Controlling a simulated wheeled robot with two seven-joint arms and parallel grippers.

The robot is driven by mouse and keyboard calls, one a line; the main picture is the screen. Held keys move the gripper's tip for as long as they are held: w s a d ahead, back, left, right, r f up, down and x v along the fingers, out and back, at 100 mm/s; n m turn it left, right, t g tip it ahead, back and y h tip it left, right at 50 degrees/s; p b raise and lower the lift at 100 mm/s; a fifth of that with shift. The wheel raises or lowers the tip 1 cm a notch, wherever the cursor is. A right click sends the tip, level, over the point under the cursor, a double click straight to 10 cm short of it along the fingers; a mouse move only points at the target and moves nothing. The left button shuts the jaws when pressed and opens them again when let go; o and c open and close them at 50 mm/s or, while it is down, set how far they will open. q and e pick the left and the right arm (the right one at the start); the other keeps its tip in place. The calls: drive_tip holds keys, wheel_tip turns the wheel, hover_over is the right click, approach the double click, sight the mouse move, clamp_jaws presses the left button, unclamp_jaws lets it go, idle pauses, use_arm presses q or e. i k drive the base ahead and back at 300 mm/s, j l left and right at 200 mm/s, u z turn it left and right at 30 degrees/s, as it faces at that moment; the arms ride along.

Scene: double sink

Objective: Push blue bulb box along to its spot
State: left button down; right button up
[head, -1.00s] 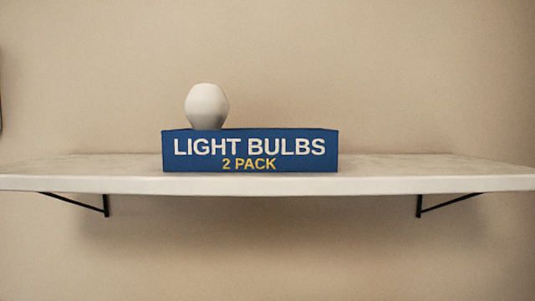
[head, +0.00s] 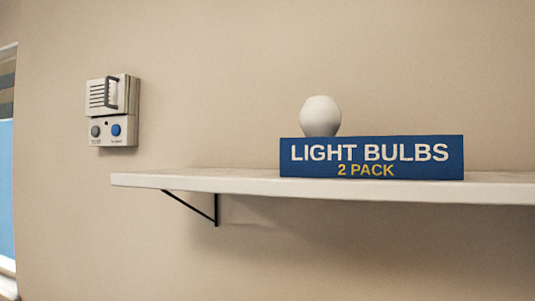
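The blue bulb box (head: 372,159) lies flat on the shelf in the right half of the head view. Its front reads "LIGHT BULBS 2 PACK". A white rounded object (head: 321,117) rises above the left part of the box's top edge. I cannot tell whether it rests on the box or stands behind it. Neither of my grippers shows in the view. No marked spot for the box can be made out.
The pale shelf (head: 215,182) is clear to the left of the box, up to its left end. A black bracket (head: 215,207) is under it. A wall unit (head: 113,110) with a handle and two buttons hangs at the left, near a window (head: 7,170).

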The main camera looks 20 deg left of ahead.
sight(426, 157)
drive_tip(key=k+l+u, duration=0.1)
drive_tip(key=u, duration=0.25)
drive_tip(key=k+u, duration=0.15)
drive_tip(key=u, duration=0.2)
drive_tip(key=k+u, duration=0.15)
drive_tip(key=u, duration=0.2)
